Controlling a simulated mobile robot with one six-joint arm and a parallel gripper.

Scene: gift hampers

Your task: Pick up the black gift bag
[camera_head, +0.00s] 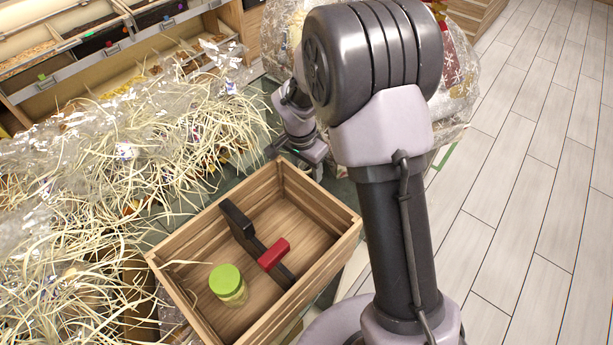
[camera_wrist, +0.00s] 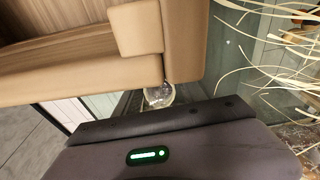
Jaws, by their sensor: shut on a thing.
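I cannot surely identify the black gift bag. A black upright piece (camera_head: 237,218) with a dark bar stands inside the crate.
The open wooden crate (camera_head: 325,205) also holds a red block (camera_head: 273,254) and a jar with a green lid (camera_head: 227,281). Straw and clear-wrapped goods (camera_head: 120,150) crowd the left. A clear-wrapped hamper (camera_head: 457,75) is behind my arm. The tiled floor (camera_head: 540,170) at right is clear.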

